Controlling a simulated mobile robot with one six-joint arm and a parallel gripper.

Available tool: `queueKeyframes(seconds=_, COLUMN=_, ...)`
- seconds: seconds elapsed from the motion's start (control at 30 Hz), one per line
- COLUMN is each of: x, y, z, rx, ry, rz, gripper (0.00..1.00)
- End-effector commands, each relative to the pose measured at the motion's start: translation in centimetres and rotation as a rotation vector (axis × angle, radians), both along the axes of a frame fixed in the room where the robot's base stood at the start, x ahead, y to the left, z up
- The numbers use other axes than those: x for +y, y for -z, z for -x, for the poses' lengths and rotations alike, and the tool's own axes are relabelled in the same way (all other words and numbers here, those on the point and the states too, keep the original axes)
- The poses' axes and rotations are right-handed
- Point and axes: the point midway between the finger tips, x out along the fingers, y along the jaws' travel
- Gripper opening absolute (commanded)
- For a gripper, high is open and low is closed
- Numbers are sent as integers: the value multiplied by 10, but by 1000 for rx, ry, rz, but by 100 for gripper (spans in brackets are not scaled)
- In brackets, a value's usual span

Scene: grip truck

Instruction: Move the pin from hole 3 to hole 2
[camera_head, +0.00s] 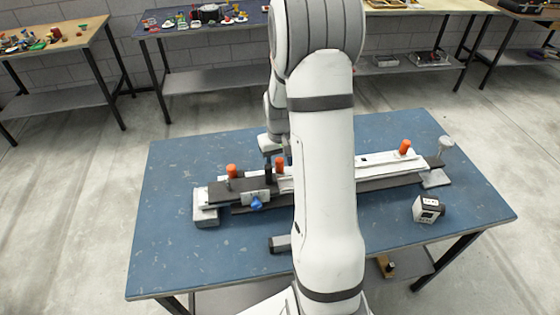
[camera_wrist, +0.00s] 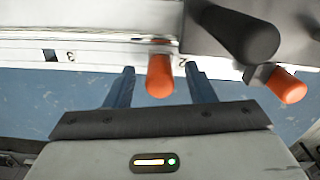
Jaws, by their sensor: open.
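My gripper (camera_wrist: 160,69) is open, its two blue-grey fingers on either side of an orange pin (camera_wrist: 160,78) with visible gaps. That pin stands at the edge of a metal rail (camera_wrist: 100,48). A second orange pin (camera_wrist: 287,86) shows at the right of the wrist view, beside a black cylindrical handle (camera_wrist: 240,35). In the head view, orange pins show at the left (camera_head: 232,171), near the middle (camera_head: 279,166) and at the right (camera_head: 404,147) of the long rail fixture (camera_head: 375,158). My arm hides part of the fixture.
The fixture lies on a blue table (camera_head: 400,240). A blue knob (camera_head: 256,204) sticks out at its front. A small grey and black device (camera_head: 428,209) stands at the right, and a grey cylinder (camera_head: 446,145) behind it. The table's front left is clear.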

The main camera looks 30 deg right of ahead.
Motion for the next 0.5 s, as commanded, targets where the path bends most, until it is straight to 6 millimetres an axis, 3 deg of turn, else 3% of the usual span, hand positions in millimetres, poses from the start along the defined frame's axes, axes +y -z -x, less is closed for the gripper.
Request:
queueKeyframes(seconds=0.23, x=-1, y=-8, z=-1, rx=-3, ry=1, rz=1, gripper=50)
queueKeyframes(seconds=0.5, x=-1, y=-53, z=-1, rx=-5, ry=1, rz=2, gripper=50)
